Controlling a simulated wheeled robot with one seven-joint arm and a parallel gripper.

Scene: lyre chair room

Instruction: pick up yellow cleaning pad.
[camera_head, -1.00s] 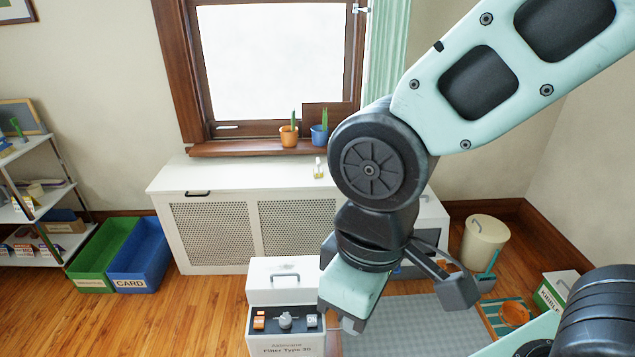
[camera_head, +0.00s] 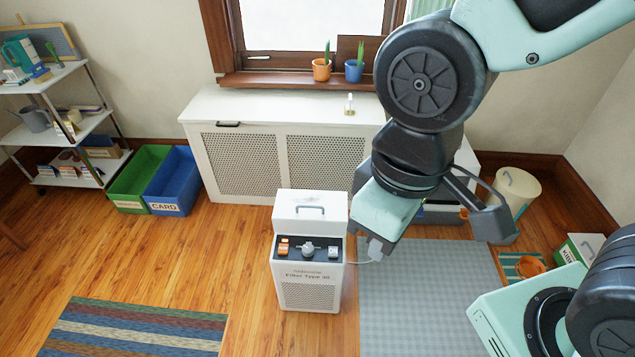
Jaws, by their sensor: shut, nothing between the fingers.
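I cannot make out a yellow cleaning pad for certain in the head view. Small pale-yellow items (camera_head: 66,130) lie on the middle shelf of the rack at the left, too small to identify. My gripper (camera_head: 376,250) hangs from my arm right of centre, pointing down, beside the white filter unit and above the grey mat. It is shut and holds nothing; its fingertips are small and partly hidden by the teal hand.
A white filter unit (camera_head: 308,270) stands on the wood floor beside the grey mat (camera_head: 430,310). A shelf rack (camera_head: 75,135), green bin (camera_head: 138,180) and blue bin (camera_head: 175,185) stand at the left. A striped rug (camera_head: 135,330) lies in front. Floor between them is clear.

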